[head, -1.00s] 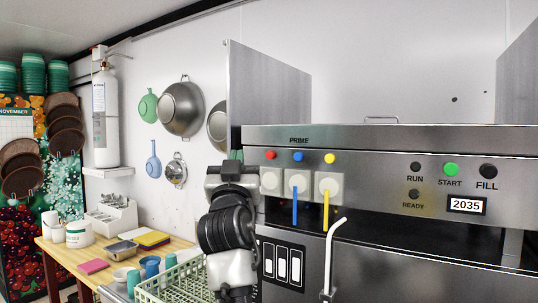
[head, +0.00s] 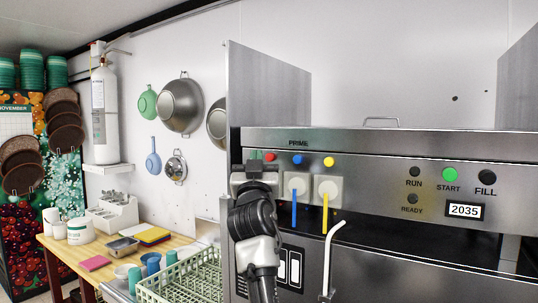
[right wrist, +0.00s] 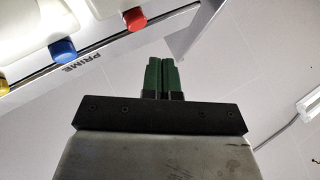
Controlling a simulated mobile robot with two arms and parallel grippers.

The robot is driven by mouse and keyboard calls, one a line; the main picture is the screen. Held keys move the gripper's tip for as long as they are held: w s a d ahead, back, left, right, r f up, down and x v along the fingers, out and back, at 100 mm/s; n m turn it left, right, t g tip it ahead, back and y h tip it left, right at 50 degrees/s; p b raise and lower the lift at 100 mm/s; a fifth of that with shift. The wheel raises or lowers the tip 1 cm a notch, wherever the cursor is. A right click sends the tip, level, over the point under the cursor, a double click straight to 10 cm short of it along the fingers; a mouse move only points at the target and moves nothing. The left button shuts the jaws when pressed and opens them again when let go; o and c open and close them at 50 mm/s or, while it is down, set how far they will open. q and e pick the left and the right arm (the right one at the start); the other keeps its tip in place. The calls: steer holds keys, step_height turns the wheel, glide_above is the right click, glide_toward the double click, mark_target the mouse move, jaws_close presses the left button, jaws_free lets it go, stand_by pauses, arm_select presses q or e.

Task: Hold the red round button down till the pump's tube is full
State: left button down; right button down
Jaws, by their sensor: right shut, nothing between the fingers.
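The red round button (head: 270,157) is at the left end of a row on the steel machine front, under the word PRIME. My right gripper (head: 256,155) is just left of it, its green fingertips at about button height. In the right wrist view the shut, empty fingers (right wrist: 161,62) point toward the red button (right wrist: 136,19), with a visible gap between them. The pump below the red button is hidden behind my gripper in the head view. In the right wrist view a white housing (right wrist: 108,8) shows beside the button, but no tube contents. My left gripper is not in view.
The blue button (head: 297,159) and yellow button (head: 328,161) sit to the right, above pumps with a blue tube (head: 294,210) and a yellow tube (head: 325,213). A bent pale pipe (head: 329,250) stands in front. A green rack (head: 180,278) is at lower left.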

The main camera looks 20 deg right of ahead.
steer(key=shift+w+d, duration=0.6)
steer(key=shift+d, duration=0.1)
steer(key=shift+d, duration=0.15)
stand_by(1.6)
steer(key=shift+w+d+b, duration=0.2)
steer(key=shift+b, duration=0.1)
steer(key=shift+w+d, duration=0.25)
steer(key=shift+d, duration=0.1)
stand_by(2.6)
steer(key=shift+s+a+b, duration=0.45)
steer(key=shift+s+a, duration=0.05)
steer(key=shift+a, duration=0.15)
